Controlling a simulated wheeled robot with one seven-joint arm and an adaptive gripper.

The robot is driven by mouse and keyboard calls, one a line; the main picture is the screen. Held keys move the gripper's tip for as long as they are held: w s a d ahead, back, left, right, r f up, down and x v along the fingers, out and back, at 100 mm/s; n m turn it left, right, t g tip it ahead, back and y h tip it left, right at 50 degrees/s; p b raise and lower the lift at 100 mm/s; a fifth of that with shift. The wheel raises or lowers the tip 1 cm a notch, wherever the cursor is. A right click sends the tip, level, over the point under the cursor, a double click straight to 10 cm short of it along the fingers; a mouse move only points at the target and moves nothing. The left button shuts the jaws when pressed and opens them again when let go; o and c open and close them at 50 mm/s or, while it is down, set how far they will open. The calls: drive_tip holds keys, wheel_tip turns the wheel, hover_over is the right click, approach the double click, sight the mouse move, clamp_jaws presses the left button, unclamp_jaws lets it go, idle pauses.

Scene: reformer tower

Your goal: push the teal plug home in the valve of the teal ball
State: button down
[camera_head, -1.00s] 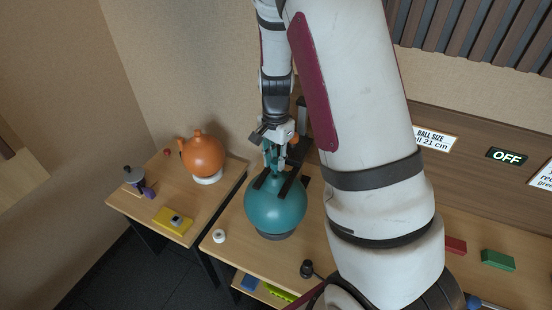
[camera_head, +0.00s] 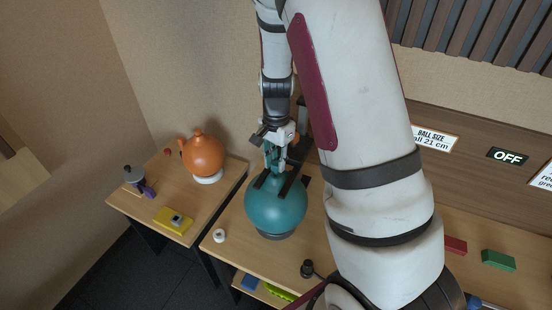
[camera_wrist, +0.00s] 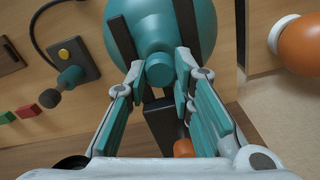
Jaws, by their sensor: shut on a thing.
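The teal ball (camera_head: 275,210) sits on a dark ring on the wooden table, with two dark bars over its upper part. It also shows in the wrist view (camera_wrist: 163,22). My gripper (camera_head: 272,165) points down at the top of the ball. In the wrist view the gripper (camera_wrist: 160,66) has its fingertips on either side of the teal plug (camera_wrist: 160,70), shut on it. The plug is a short round cylinder seen end-on against the ball. The valve is hidden behind it, so its depth cannot be told.
An orange ball (camera_head: 203,156) with a plug-like top stands on the left table. A yellow block (camera_head: 173,220) and a grey-and-purple device (camera_head: 136,178) are near it. A small white item (camera_head: 219,236) lies left of the teal ball. Red (camera_head: 455,245) and green blocks (camera_head: 498,260) lie right.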

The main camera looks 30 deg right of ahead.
drive_tip(key=shift+f, duration=0.6)
drive_tip(key=shift+f, duration=0.35)
drive_tip(key=shift+f, duration=0.1)
drive_tip(key=c, duration=1.3)
unclamp_jaws()
wheel_tip(320, 180, up, 12)
drive_tip(key=s+a+r+n+t+b, duration=0.2)
drive_tip(key=s+a+r+n, duration=0.45)
drive_tip(key=r, duration=0.35)
drive_tip(key=s+a+r+n+t+b, duration=0.1)
drive_tip(key=s+a+r+n+t, duration=0.2)
drive_tip(key=s+n, duration=0.5)
drive_tip(key=shift+s+a+r+t, duration=0.3)
drive_tip(key=shift+s+a+r, duration=0.5)
drive_tip(key=shift+s+a, duration=0.25)
